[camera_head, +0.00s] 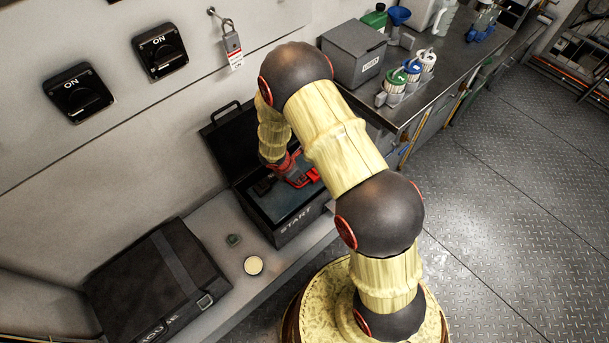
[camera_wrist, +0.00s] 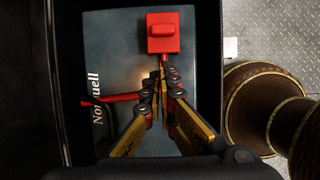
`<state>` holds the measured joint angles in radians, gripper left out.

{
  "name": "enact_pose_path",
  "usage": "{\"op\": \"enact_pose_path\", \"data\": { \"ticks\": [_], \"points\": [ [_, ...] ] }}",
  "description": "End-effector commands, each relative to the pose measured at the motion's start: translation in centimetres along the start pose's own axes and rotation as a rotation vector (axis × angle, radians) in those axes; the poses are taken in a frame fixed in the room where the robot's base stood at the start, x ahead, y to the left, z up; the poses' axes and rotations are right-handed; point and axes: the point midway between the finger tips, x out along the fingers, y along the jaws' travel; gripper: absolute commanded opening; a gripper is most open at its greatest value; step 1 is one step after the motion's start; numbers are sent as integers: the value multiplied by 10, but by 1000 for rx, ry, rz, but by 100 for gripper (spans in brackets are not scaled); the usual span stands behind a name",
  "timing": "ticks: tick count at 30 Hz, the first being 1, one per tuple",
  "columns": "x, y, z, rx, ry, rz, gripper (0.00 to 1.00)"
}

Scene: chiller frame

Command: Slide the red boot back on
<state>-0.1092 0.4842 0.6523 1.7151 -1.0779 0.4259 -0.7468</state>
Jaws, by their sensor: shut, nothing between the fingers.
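A red square block with a raised middle, which looks like the red boot (camera_wrist: 163,42), sits at the far end of a dark panel (camera_wrist: 110,55) inside an open black box (camera_head: 283,228) marked START. Red also shows in the head view (camera_head: 313,176), beside my gripper. My gripper (camera_wrist: 162,70) points down into the box, its fingers shut and empty. The fingertips are just below the block in the wrist view; whether they touch it I cannot tell. A red strip (camera_wrist: 118,98) runs out to the left from behind the fingers. What lies under the block is hidden.
The box lid (camera_head: 232,135) stands open against the wall. A closed black case (camera_head: 155,285), a pale round disc (camera_head: 253,265) and a small dark piece (camera_head: 233,240) lie on the ledge. A grey bin (camera_head: 353,53) and several bottles stand on the counter at the upper right.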

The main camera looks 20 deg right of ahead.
Motion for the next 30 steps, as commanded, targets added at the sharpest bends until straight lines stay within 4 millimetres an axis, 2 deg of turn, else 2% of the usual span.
{"op": "enact_pose_path", "data": {
  "ticks": [1, 6, 13, 19, 30],
  "points": [
    [-7, 2, -5, -2, 0, 2, 0],
    [-50, 2, -2, 1, -1, 3, 0],
    [-88, 2, -2, 0, 0, 2, 0],
    [-101, 1, -3, 0, 0, 0, 0],
    [-102, 1, -3, 0, 0, 0, 0]
  ]
}}
